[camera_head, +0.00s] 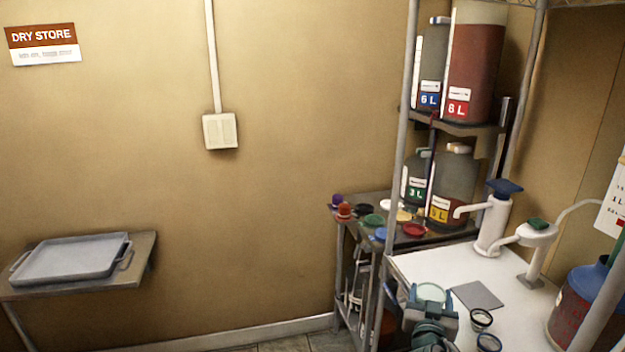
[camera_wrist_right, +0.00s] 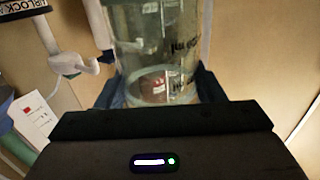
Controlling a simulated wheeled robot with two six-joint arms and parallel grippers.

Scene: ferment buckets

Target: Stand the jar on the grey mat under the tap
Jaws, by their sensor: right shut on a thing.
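My right gripper (camera_head: 431,306) is shut on a clear glass jar (camera_head: 431,291), seen from above at the left part of the white counter. In the right wrist view the jar (camera_wrist_right: 155,45) stands between the two fingers, with dark lettering on its side. I cannot tell its height above the counter. The grey mat (camera_head: 478,296) lies bare on the counter, to the right of the jar. Behind it stand a white tap with a blue top (camera_head: 493,222) and a white tap with a green top (camera_head: 535,236). My left gripper is not in view.
Two dark-rimmed round items (camera_head: 481,319) (camera_head: 489,342) lie at the counter's front. A blue-topped container (camera_head: 577,305) stands at right. Coloured lids (camera_head: 373,220) lie on a side shelf, and large jugs (camera_head: 472,70) stand on the rack. A tray (camera_head: 70,260) sits far left.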

